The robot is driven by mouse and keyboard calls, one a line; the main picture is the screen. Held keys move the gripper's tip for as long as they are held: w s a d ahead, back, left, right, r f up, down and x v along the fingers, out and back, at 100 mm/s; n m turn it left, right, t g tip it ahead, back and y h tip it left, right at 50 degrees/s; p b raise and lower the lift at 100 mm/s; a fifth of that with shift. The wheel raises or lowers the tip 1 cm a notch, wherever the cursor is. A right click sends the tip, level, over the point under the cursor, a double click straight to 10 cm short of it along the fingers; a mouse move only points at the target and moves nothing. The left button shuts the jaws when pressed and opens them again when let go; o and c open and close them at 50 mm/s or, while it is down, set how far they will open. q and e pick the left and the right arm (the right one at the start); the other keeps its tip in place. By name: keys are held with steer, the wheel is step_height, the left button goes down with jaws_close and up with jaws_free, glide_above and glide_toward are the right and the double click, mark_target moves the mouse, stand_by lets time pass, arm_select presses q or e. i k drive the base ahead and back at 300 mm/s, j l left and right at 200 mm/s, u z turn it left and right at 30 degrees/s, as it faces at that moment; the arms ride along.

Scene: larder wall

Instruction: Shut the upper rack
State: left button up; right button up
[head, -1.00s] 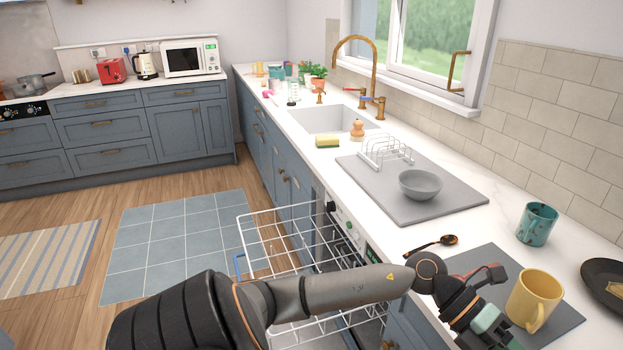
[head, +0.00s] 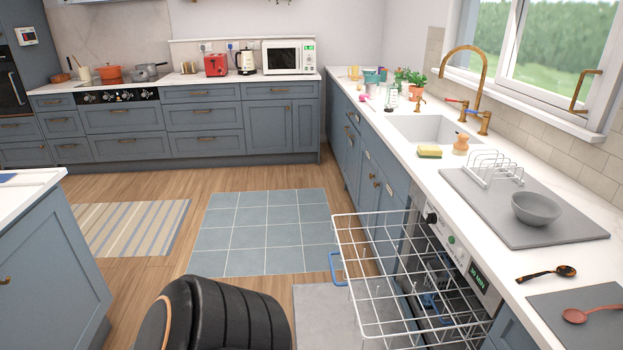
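The upper rack (head: 372,273) is a white wire basket in the head view, pulled out of the dishwasher (head: 459,254) over the floor. A blue handle (head: 334,268) sits on its outer, left-hand side. The rack looks empty where I can see into it. Blue parts (head: 430,302) show through the wires near the machine. Only a dark link of my arm shows at the bottom, left of the rack. Neither gripper is in view.
An island counter (head: 30,190) stands at the left. The floor left of the rack is open, with a blue tiled mat (head: 265,230).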

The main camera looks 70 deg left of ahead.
mark_target(335, 282)
steer(key=u, duration=0.45)
steer(key=j+u, duration=0.1)
steer(key=u, duration=0.4)
steer(key=i+u, duration=0.1)
steer(key=u, duration=0.85)
steer(key=i+z, duration=0.1)
steer(key=z, duration=0.25)
steer(key=j+z, duration=0.1)
steer(key=z, duration=0.25)
steer(key=i+j+z, duration=0.1)
steer(key=z, duration=0.25)
